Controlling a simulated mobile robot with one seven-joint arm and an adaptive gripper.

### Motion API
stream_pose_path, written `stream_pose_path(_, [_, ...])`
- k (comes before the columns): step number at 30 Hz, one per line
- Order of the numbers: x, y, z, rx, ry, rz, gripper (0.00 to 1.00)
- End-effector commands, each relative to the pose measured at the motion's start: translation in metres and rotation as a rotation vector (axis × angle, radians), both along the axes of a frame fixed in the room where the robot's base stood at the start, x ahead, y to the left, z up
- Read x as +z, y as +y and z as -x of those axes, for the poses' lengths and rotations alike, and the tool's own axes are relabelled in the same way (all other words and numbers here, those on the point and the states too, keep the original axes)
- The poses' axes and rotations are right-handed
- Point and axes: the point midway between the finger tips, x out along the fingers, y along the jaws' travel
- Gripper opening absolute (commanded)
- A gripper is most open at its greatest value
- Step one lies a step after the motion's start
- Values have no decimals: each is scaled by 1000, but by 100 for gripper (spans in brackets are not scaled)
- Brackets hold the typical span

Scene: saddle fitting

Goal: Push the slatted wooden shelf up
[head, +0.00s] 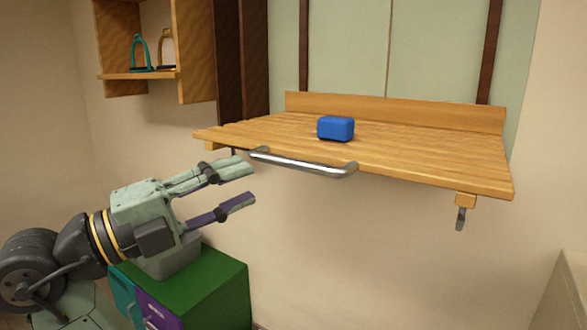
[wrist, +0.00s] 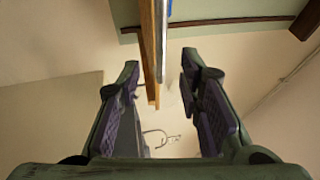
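The slatted wooden shelf (head: 425,150) sticks out from the wall, close to level, with a metal bar handle (head: 300,164) along its front edge. My gripper (head: 251,182) is open and empty, just left of the handle and near the shelf's front left corner, with its fingers pointing right. In the wrist view, the shelf's edge (wrist: 148,45) shows as a thin wooden strip, with the shiny handle (wrist: 161,45) beside it. Both appear in the gap between the open fingers (wrist: 160,72), beyond the tips. I cannot tell whether a finger touches the shelf.
A blue block (head: 336,128) lies on the shelf near its middle. A metal hook (head: 460,217) hangs below its right side. A wall cubby (head: 140,77) holds two stirrups at upper left. A green-topped cabinet (head: 210,283) stands below my gripper. The space under the shelf looks clear.

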Motion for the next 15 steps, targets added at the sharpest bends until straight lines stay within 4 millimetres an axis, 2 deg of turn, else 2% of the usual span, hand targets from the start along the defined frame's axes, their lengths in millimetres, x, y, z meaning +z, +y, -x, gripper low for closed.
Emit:
stream_pose_path(9, [13,-50,-32,-2,3,2,33])
stream_pose_path(15, [17,-71,-47,0,3,3,33])
